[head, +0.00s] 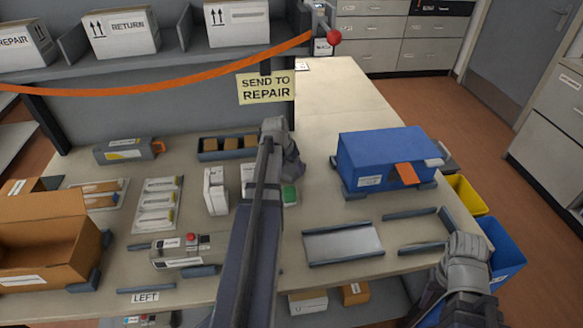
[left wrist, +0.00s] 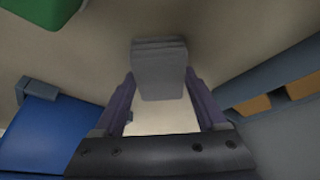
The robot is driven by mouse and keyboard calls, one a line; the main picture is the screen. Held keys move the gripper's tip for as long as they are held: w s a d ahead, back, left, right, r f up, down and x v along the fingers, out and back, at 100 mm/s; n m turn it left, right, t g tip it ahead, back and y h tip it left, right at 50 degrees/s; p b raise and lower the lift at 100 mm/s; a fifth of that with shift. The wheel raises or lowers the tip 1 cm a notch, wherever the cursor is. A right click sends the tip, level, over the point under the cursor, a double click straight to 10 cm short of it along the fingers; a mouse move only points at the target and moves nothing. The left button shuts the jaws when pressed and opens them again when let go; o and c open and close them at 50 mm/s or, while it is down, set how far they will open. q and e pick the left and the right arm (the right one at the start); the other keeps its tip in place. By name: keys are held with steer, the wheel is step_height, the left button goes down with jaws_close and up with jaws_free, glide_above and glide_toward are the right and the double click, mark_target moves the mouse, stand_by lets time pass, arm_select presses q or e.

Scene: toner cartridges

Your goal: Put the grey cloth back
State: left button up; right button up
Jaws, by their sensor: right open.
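My left gripper (head: 283,140) is over the rear middle of the table, in front of the sign. In the left wrist view its two fingers (left wrist: 160,82) meet the sides of a folded grey cloth (left wrist: 158,68), which sits between them. The table top shows behind the cloth. In the head view the cloth is hidden by my arm and gripper. My right gripper (head: 466,250) is open and empty at the table's front right; its fingertips are hard to make out.
A blue printer (head: 385,157) stands on the right, with a grey plate (head: 343,243) before it. A green block (head: 289,195), white boxes (head: 215,190) and a dark tray (head: 208,155) with brown boxes are near my left arm. An open carton (head: 40,240) stands left.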

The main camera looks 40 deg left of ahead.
arm_select(q)
steer(key=o, duration=0.4)
steer(key=shift+r, duration=0.1)
steer(key=p+v, duration=1.1)
steer(key=v, duration=0.1)
steer(key=shift+p, duration=0.3)
steer(key=d+f+m+g, duration=0.1)
steer(key=d+m+g, duration=0.1)
steer(key=d, duration=2.1)
steer(key=s+d+m+g, duration=0.1)
steer(key=s+d, duration=0.2)
steer(key=d, duration=0.3)
steer(key=s+d+m, duration=0.1)
steer(key=s+d, duration=0.2)
steer(key=d, duration=0.4)
steer(key=s+d+g+y, duration=0.1)
steer(key=s+d, duration=0.2)
steer(key=d, duration=0.4)
steer(key=shift+s+d+m+g, duration=0.2)
steer(key=shift+s+m+g, duration=0.1)
steer(key=shift+m, duration=0.1)
